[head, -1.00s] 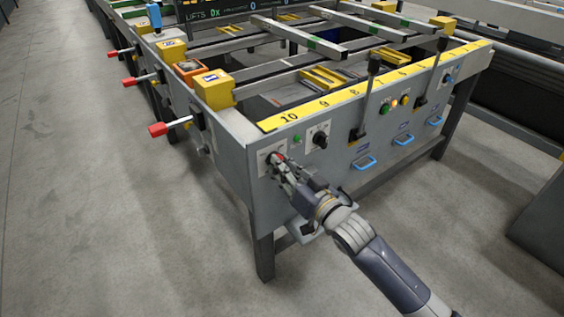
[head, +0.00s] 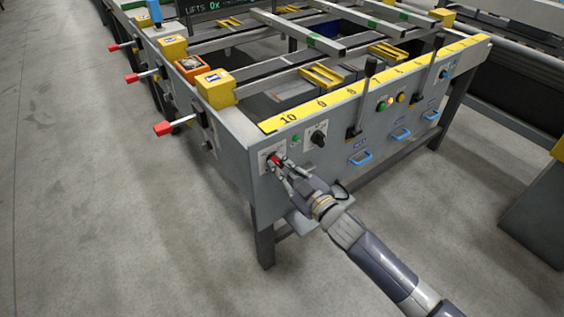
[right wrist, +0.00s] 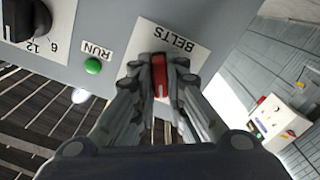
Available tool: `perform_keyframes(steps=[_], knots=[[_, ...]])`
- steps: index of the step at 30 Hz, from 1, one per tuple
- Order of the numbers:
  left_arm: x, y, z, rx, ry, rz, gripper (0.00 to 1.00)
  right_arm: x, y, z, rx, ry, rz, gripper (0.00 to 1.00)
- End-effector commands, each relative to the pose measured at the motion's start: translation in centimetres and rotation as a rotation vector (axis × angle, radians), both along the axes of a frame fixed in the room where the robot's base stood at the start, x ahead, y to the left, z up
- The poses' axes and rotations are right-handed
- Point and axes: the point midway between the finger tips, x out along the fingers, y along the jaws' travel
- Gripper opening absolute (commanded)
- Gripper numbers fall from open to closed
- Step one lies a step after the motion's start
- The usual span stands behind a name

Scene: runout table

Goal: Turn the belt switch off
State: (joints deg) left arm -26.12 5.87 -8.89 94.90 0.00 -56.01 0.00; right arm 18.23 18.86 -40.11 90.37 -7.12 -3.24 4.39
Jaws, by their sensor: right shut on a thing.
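The belt switch is a red handle (right wrist: 159,78) on a white plate marked BELTS (right wrist: 178,40) in the right wrist view. In the head view the red handle (head: 274,160) sits at the near left corner of the table's front panel. My right gripper (right wrist: 160,85) has its two fingers on either side of the red handle, shut on it. The right gripper also shows in the head view (head: 278,166), at the plate. The handle's base is partly hidden by the fingers. My left gripper is not in view.
A green RUN lamp (right wrist: 92,66) and a black dial (right wrist: 22,18) are beside the plate. The grey front panel (head: 335,138) carries black levers, lamps and blue handles further right. Red-tipped levers (head: 163,128) stick out of the left side. The floor at left is clear.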

Motion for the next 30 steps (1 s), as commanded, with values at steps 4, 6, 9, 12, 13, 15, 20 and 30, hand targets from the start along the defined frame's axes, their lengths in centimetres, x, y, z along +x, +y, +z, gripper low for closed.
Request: perform_keyframes(steps=[4,6,9,12,13,15,20,30], knots=[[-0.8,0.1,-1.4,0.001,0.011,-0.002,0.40,0.0,0.0,0.1,-0.089,-0.062,0.000,0.00],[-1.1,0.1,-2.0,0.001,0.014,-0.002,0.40,0.0,0.0,0.0,-0.124,-0.088,0.000,0.00],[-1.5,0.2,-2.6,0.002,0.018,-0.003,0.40,0.0,0.0,0.0,-0.167,-0.119,0.000,0.00],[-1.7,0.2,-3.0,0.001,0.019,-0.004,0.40,0.0,0.0,-0.1,-0.199,-0.142,0.000,0.00],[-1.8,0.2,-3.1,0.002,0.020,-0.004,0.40,0.0,-0.1,-0.1,-0.207,-0.147,0.000,0.00],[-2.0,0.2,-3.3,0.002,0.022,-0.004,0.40,0.0,-0.1,-0.1,-0.221,-0.158,0.000,0.00],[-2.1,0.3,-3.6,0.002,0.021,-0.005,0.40,0.0,0.0,-0.1,-0.242,-0.173,0.000,0.00],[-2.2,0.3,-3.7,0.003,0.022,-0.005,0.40,0.0,0.0,-0.1,-0.248,-0.177,0.001,0.00]])
